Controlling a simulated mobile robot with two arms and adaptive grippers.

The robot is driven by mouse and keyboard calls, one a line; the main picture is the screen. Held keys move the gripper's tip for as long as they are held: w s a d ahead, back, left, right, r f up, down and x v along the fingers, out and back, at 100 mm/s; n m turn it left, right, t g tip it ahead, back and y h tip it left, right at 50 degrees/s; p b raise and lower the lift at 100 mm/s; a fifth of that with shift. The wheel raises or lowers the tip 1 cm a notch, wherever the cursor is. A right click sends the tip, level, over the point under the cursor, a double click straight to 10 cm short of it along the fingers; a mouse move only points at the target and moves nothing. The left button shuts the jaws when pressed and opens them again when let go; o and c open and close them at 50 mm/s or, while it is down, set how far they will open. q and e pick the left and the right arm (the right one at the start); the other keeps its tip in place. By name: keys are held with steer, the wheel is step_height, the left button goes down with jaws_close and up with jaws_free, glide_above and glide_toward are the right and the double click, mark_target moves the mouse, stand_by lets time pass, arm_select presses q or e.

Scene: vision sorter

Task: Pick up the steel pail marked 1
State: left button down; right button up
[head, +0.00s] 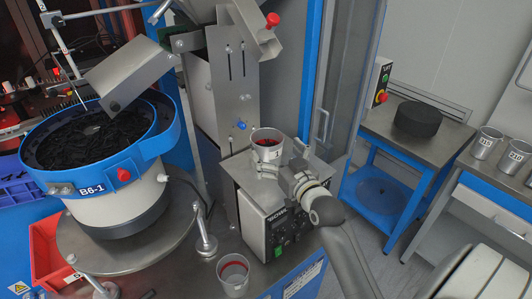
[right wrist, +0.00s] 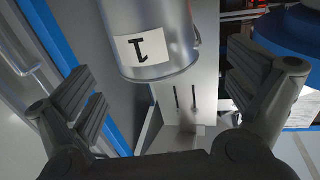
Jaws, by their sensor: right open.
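The steel pail marked 1 (head: 267,147) stands upright on top of a grey control box, with dark and red contents showing inside its rim. In the right wrist view the pail (right wrist: 178,52) appears upside down, its white label with a black 1 facing the camera. My right gripper (head: 277,171) is just in front of the pail at its lower side. Its two fingers (right wrist: 165,78) are spread wide, one on each side of the pail in that view, with visible gaps and nothing held. My left gripper is not in view.
The control box (head: 259,211) stands close beside a steel column (head: 225,85). A blue bowl feeder (head: 92,150) is at left. Another steel pail (head: 233,272) is at the front. More pails (head: 486,143) stand on the right bench; a black round block (head: 418,119) lies on a blue-framed table.

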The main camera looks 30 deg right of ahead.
mark_target(261, 130)
steer(key=shift+w, duration=0.5)
steer(key=shift+w+d, duration=0.1)
steer(key=shift+w, duration=0.15)
steer(key=w, duration=0.1)
steer(key=w+p, duration=0.1)
steer(key=w+d+p, duration=0.1)
steer(key=w, duration=0.1)
steer(key=shift+r, duration=0.35)
steer(key=shift+w+f, duration=0.2)
steer(key=shift+w, duration=0.3)
steer(key=shift+s, duration=0.1)
steer(key=shift+c, duration=0.6)
steer(key=c, duration=1.9)
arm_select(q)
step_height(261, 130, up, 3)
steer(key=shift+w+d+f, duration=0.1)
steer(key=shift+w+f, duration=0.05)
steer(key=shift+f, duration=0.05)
arm_select(e)
steer(key=shift+r, duration=0.25)
